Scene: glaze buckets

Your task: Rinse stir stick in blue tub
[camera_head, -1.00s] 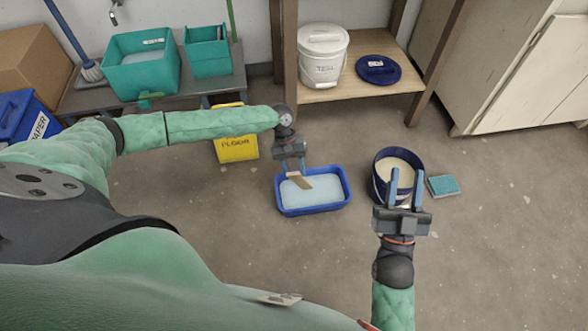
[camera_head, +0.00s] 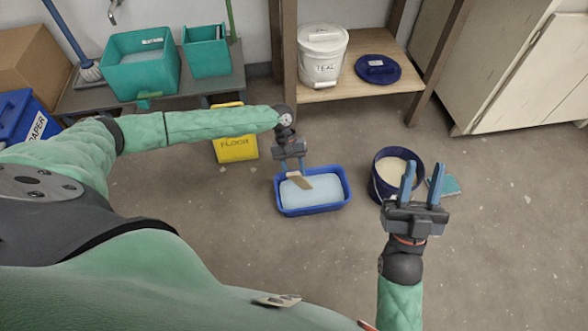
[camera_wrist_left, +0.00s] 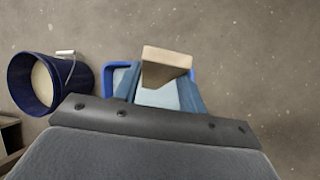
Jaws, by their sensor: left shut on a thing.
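The stir stick (camera_head: 300,181) is a flat tan wooden piece. My left gripper (camera_head: 294,172) is shut on it and holds it over the blue tub (camera_head: 313,210). The tub is a rectangular basin with pale blue water in it. Whether the stick's lower end touches the water I cannot tell. In the left wrist view the stick (camera_wrist_left: 164,66) stands out from between the fingers, with the tub's rim (camera_wrist_left: 108,82) behind it. My right gripper (camera_head: 422,185) is open and empty, its two blue fingers apart, in front of the dark blue bucket.
The dark blue bucket (camera_head: 380,187) with cream contents stands right of the tub. A teal sponge (camera_head: 449,186) lies beside it, partly behind my right fingers.

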